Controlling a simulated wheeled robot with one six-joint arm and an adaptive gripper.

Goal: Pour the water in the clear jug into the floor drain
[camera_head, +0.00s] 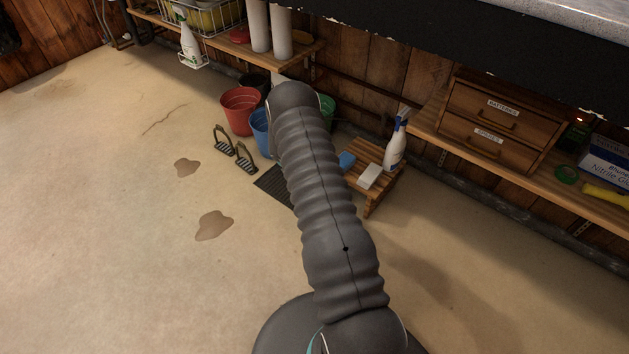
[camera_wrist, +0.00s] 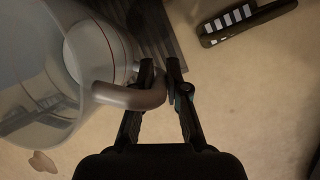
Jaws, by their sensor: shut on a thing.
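The clear jug (camera_wrist: 62,75) fills the left of the wrist view, with its handle (camera_wrist: 125,97) reaching right to my gripper (camera_wrist: 162,72). My gripper is shut on that handle. The jug appears tilted, its wide open end towards the lower left; I cannot make out the water level. The floor drain (camera_head: 270,186) is a dark slatted grate in the floor, partly hidden behind my arm in the head view. Dark slats of the drain (camera_wrist: 181,42) show beyond the fingertips in the wrist view. My gripper and the jug are hidden in the head view.
Stirrups (camera_head: 245,158) lie left of the drain. Red (camera_head: 239,112) and blue (camera_head: 260,133) buckets stand behind it. A low wooden stand (camera_head: 378,190) with a white spray bottle (camera_head: 397,146) is to the right. Brown wet patches (camera_head: 213,225) mark the open floor at left.

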